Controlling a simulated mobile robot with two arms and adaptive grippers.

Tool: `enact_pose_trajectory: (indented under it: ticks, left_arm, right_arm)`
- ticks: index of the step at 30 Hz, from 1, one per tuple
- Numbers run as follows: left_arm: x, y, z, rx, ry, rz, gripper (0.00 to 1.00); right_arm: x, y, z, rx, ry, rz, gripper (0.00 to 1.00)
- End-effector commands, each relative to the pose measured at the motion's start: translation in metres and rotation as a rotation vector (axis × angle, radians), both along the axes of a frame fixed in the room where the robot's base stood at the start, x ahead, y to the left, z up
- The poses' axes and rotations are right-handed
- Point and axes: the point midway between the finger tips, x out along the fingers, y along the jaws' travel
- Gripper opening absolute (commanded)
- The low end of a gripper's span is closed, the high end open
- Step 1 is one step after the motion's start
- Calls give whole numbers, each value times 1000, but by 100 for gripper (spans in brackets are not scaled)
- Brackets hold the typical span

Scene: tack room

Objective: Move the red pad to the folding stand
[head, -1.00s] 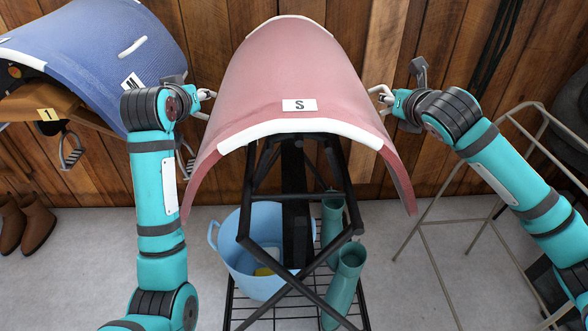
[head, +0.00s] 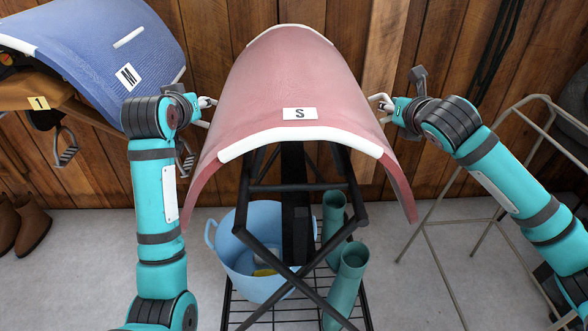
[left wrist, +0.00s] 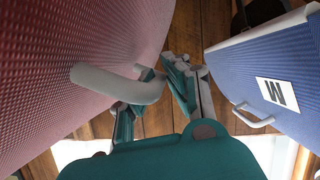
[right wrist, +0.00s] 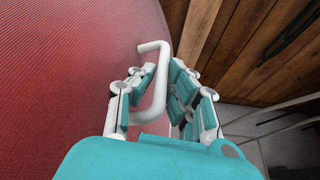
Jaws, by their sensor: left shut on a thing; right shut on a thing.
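The red pad (head: 300,80) is a large curved sheet with white end trims and an "S" label, arched over the black X-legged rack (head: 295,215). Whether it touches the rack top is unclear. My left gripper (head: 206,111) is at its left side, shut on a white handle (left wrist: 115,83) of the pad. My right gripper (head: 381,105) is at its right side, shut on the other white handle (right wrist: 157,85). A beige tubular stand (head: 487,205), which looks like the folding stand, stands empty at the right, partly behind my right arm.
A blue pad (head: 95,55) marked "M" lies on a brown saddle at the left, close to my left arm. A blue tub (head: 225,260) and green boots (head: 345,280) sit under the rack. Brown boots (head: 30,225) stand at far left. A plank wall (head: 440,50) is behind.

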Motion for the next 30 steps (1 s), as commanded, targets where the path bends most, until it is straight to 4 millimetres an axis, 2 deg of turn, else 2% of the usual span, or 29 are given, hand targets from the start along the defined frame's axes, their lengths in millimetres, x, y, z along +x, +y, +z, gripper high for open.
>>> enact_pose_trajectory:
  ticks: [1, 2, 7, 15, 19, 30]
  left_arm:
    - [0, 1, -6, 1, -4, 3, 0]
    - [0, 1, -4, 1, -2, 2, 14]
    - [0, 1, -3, 1, -1, 2, 35]
    - [-1, 0, -2, 0, -1, 0, 35]
    - [-11, 0, 2, 0, -3, 1, 35]
    - [-80, 1, 31, 1, -4, 2, 35]
  right_arm:
    - [0, -1, -6, -1, -4, -3, 0]
    - [0, -1, -4, -1, -2, -3, 14]
    - [0, -1, -3, -1, 0, -2, 35]
    - [0, 0, -3, 0, 0, -1, 35]
    - [0, 0, -3, 0, 0, 0, 35]
    - [0, 0, -3, 0, 0, 0, 35]
